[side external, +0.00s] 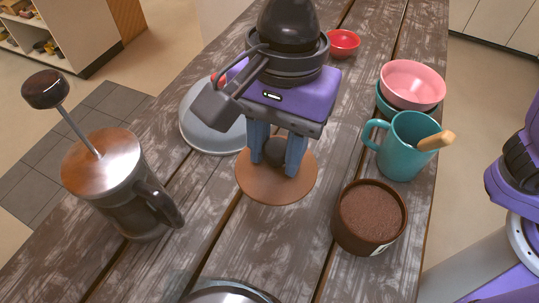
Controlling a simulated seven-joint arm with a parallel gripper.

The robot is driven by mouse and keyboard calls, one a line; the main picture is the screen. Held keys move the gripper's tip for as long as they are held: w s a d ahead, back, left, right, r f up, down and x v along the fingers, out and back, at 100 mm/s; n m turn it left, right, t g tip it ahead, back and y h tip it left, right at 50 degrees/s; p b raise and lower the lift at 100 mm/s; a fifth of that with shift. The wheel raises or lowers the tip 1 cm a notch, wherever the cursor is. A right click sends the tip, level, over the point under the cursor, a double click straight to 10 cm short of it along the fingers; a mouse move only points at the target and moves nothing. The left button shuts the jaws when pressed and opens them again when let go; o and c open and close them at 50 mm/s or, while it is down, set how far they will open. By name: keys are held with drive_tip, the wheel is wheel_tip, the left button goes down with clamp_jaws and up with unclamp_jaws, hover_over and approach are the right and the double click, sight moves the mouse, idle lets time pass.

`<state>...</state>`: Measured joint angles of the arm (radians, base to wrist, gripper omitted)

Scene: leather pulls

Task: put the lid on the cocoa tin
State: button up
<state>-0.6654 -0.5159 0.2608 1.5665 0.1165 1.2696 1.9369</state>
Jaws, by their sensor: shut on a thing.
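The cocoa tin (342,230) is a round brown tin standing upright and open at the right front, with brown cocoa powder showing inside. The lid (270,188) is a flat copper-brown disc with a dark round knob (276,150). My gripper (274,165) points down with its two blue fingers shut on the knob, one on each side. The lid looks about level, left of and behind the tin, and apart from it. I cannot tell how high it is above the table.
A teal mug (400,155) with a wooden-handled utensil stands just behind the tin. Behind it are stacked bowls, a pink bowl (412,82) on top. A grey plate (205,125) lies behind the lid. A French press (125,195) stands left. Bare wooden table (275,240) lies in front.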

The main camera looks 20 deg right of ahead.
drive_tip(key=s+d+r, duration=0.3)
drive_tip(key=s+d, duration=0.5)
drive_tip(key=d, duration=0.3)
wheel_tip(320, 180, down, 6)
drive_tip(key=shift+f, duration=0.15)
idle(0.4)
drive_tip(key=shift+w+d+f+m, duration=0.1)
drive_tip(key=shift+f+m, duration=0.2)
drive_tip(key=shift+f, duration=0.25)
idle(1.3)
drive_tip(key=o, duration=1.1)
drive_tip(key=shift+o, duration=0.2)
drive_tip(key=shift+r, duration=0.1)
wheel_tip(320, 180, up, 7)
